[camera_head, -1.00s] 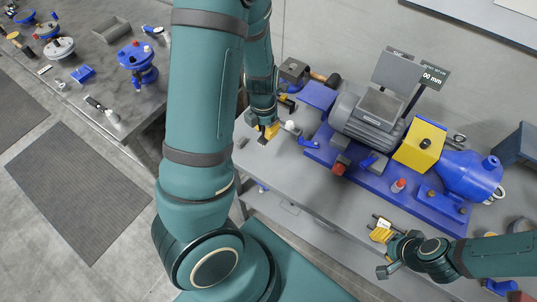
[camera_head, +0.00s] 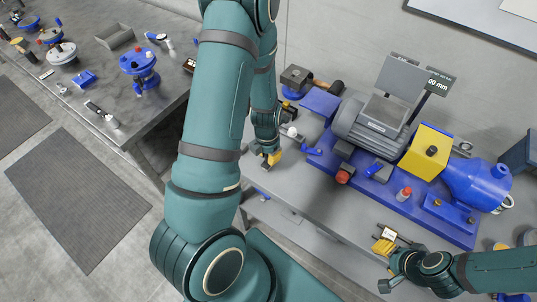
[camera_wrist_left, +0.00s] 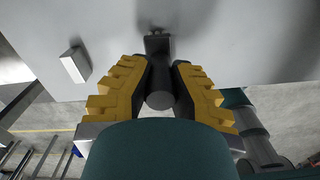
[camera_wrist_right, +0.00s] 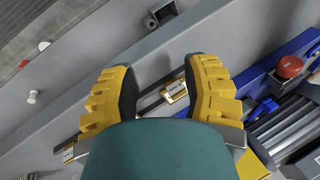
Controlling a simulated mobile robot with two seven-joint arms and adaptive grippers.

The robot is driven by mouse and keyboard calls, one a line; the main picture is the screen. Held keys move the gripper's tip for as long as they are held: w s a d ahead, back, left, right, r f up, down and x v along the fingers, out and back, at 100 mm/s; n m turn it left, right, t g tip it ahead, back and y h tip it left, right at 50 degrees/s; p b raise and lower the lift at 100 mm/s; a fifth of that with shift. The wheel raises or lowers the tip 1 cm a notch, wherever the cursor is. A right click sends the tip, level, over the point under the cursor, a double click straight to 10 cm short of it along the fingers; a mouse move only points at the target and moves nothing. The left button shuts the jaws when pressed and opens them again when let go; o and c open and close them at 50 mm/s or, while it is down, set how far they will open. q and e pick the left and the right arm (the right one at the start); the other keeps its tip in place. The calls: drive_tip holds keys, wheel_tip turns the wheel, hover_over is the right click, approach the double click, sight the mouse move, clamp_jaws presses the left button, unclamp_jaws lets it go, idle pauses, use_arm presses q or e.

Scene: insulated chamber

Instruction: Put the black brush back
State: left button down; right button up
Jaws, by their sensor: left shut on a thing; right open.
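My left gripper (camera_head: 270,158) is over the left part of the grey workbench (camera_head: 300,190). In the left wrist view its yellow fingers (camera_wrist_left: 160,82) are closed around a dark cylinder (camera_wrist_left: 160,97), which looks like the black brush. A darker end piece (camera_wrist_left: 157,46) lies beyond it, close to the pale surface; whether it touches is unclear. In the head view the brush is mostly hidden by the gripper. My right gripper (camera_head: 388,244) is at the bench's front right. In the right wrist view its fingers (camera_wrist_right: 162,75) are wide apart and empty, above a labelled caliper-like tool (camera_wrist_right: 174,92).
A blue machine with a grey motor (camera_head: 370,125) and yellow block (camera_head: 425,150) fills the bench's back right. A red-topped part (camera_head: 343,177) and a small red-capped bottle (camera_head: 404,194) stand near its front. Another table (camera_head: 110,85) with blue fixtures is at left.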

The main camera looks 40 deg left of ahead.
use_arm(q)
drive_tip(key=shift+f, duration=0.2)
drive_tip(key=c, duration=1)
unclamp_jaws()
drive_tip(key=shift+r, duration=0.1)
drive_tip(key=shift+c, duration=0.2)
drive_tip(key=shift+r, duration=0.1)
